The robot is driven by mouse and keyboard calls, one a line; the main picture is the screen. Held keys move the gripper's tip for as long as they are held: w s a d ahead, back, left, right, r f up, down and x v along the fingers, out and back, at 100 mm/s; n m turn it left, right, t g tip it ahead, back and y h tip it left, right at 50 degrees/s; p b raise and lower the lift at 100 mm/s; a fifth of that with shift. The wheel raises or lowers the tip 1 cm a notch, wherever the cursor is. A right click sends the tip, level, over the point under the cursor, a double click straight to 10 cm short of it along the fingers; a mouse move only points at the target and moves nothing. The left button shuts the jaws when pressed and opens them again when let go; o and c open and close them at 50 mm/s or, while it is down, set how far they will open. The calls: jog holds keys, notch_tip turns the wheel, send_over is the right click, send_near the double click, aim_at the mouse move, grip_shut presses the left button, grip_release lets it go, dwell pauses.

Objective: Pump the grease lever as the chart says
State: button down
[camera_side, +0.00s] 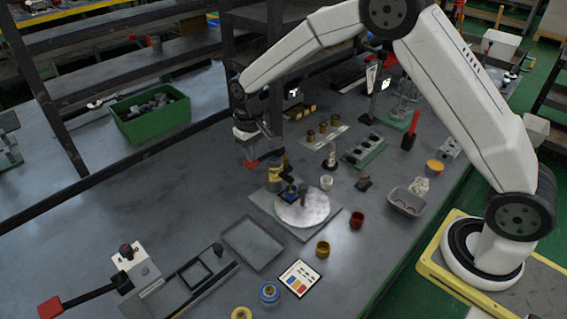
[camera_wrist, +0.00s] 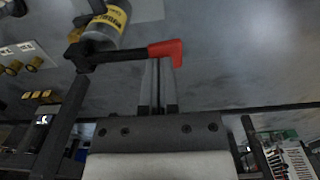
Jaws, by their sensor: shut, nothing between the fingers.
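The grease lever is a black bar with a red grip (camera_wrist: 166,49), joined to a grey canister with a yellow label (camera_wrist: 108,20) in the wrist view. In the side view its red grip (camera_side: 250,164) lies left of the canister (camera_side: 275,174). My gripper (camera_wrist: 158,62) is shut and empty, its fingertips at the red grip; I cannot tell whether they touch it. In the side view my gripper (camera_side: 251,157) points down over the grip and hides part of the lever. A card with coloured blocks (camera_side: 299,277), perhaps the chart, lies at the front; its marks are too small to read.
A round white plate (camera_side: 302,208) on a grey base stands right of the canister. An empty grey tray (camera_side: 251,243) and several small cups are in front. A green bin (camera_side: 150,113) stands behind left. A dark rack post (camera_side: 273,70) rises behind my gripper. The table's left middle is clear.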

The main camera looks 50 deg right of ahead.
aim_at(257, 161)
jog(key=shift+r, duration=2.05)
jog(key=shift+s, duration=0.1)
jog(key=shift+s+d+r, duration=0.2)
jog(key=shift+s+d, duration=0.1)
jog(key=shift+s, duration=0.2)
jog(key=s+d+t, duration=0.1)
jog(key=s+d, duration=0.2)
jog(key=s, duration=0.8)
jog(key=s+d+t, duration=0.1)
jog(key=s+d, duration=0.1)
jog(key=s, duration=0.9)
jog(key=shift+d+f+t, duration=0.2)
jog(key=shift+d+t, duration=0.1)
jog(key=shift+d, duration=0.1)
